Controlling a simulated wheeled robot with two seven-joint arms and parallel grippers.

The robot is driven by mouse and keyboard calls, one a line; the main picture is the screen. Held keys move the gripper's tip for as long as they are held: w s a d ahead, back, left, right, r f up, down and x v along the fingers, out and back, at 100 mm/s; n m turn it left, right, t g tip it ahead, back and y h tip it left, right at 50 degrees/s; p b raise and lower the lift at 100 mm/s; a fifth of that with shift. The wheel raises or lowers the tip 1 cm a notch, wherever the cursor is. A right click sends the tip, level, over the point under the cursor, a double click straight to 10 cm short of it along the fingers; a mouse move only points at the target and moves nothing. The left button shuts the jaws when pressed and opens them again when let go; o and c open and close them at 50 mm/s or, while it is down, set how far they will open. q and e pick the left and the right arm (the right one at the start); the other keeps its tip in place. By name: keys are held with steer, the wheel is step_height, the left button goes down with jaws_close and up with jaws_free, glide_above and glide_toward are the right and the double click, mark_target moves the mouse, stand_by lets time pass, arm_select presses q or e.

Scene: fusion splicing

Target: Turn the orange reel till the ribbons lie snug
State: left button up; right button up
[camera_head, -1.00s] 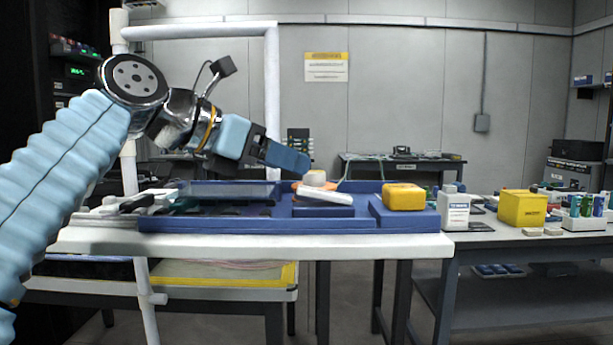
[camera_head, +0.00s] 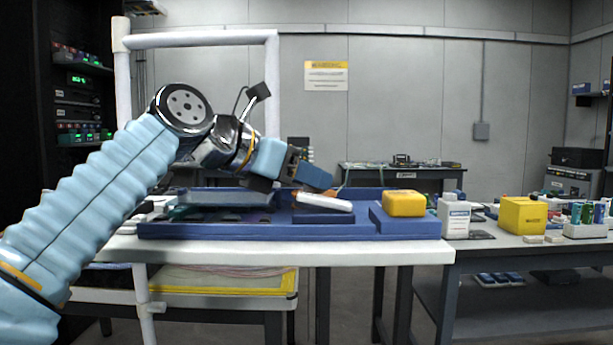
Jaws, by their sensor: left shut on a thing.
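My left gripper (camera_head: 322,180) reaches in from the left over the blue tray (camera_head: 290,230). Its blue fingers point down to the right and are shut where the orange reel and its pale knob showed a second ago. The reel is now hidden behind the fingers, so the grip itself does not show. A thin light strand (camera_head: 343,183), perhaps a ribbon, rises just right of the fingertips. How snug the ribbons lie cannot be made out. A white block (camera_head: 322,201) sits on the tray just below the fingers. My right gripper is not in view.
A yellow block (camera_head: 404,204) sits at the tray's right end. A white bottle-like container (camera_head: 454,217) and a yellow box (camera_head: 522,215) stand to its right. A white pipe frame (camera_head: 273,100) rises behind my left arm. The space above the tray's right half is clear.

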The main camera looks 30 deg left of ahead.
arm_select(q)
steer(key=shift+c, duration=0.2)
steer(key=shift+a+r+m+g+h+p, duration=0.1)
steer(key=shift+r+m+g+h+p, duration=0.1)
steer(key=shift+m+g+h+p, duration=0.5)
steer(key=m+g+h+p, duration=0.1)
steer(key=p, duration=0.1)
steer(key=m+h+p, duration=0.2)
steer(key=shift+w+a+g, duration=0.15)
steer(key=shift+w+g, duration=0.05)
steer(key=shift+g, duration=0.2)
steer(key=shift+f+m+g+h+p, duration=0.1)
steer(key=shift+m+g+h+p, duration=0.2)
steer(key=shift+m+g+h, duration=0.4)
steer(key=shift+w+a+f+m+g+h, duration=0.1)
steer(key=shift+m+g+h, duration=0.45)
steer(key=shift+m, duration=0.35)
steer(key=shift+g, duration=0.35)
steer(key=o, duration=1)
